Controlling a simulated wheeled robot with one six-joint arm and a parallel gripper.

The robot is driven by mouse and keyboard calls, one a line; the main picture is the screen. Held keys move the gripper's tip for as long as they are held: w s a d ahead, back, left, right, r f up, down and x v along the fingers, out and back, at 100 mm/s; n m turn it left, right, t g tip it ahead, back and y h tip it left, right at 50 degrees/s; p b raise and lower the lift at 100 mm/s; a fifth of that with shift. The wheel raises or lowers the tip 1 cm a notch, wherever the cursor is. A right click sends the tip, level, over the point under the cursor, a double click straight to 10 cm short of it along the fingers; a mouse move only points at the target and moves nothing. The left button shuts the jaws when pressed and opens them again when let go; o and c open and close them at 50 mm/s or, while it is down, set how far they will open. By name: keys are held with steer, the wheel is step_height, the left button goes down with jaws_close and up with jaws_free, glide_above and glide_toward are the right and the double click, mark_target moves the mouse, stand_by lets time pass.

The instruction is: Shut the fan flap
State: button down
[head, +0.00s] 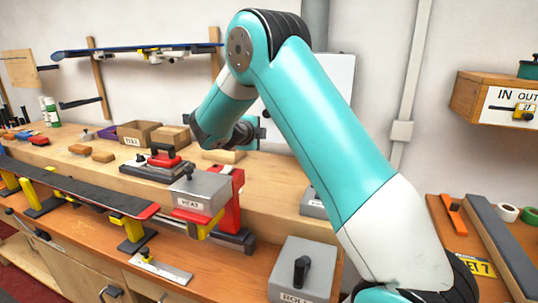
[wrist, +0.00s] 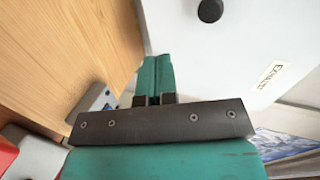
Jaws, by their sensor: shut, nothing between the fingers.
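A white panel with a dark round knob and a small label, which looks like the fan flap (wrist: 235,50), fills the upper right of the wrist view. In the head view a pale panel (head: 338,78) on the back wall is partly hidden behind my arm. I cannot tell how far the flap stands open. My gripper (wrist: 155,65) is shut and empty, its teal fingers together at the panel's lower left edge. Whether they touch it is unclear. In the head view the gripper is mostly hidden by my arm.
A wooden surface (wrist: 70,45) lies left of the fingers in the wrist view. The bench holds a grey box marked HEAT (head: 200,190), a grey box with a black handle (head: 305,262), cardboard boxes (head: 137,132) and a long dark board (head: 70,185). A wall shelf (head: 490,98) is at right.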

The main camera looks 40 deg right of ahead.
mark_target(271, 135)
steer(key=shift+t, duration=0.6)
steer(key=p+x, duration=0.2)
steer(key=x, duration=0.2)
steer(key=p+x, duration=0.2)
steer(key=x, duration=0.3)
steer(key=f+p+x, duration=0.1)
steer(key=p+x, duration=0.2)
steer(key=x, duration=0.1)
steer(key=shift+s+d+f, duration=0.1)
steer(key=shift+s+d, duration=0.05)
steer(key=shift+s, duration=0.05)
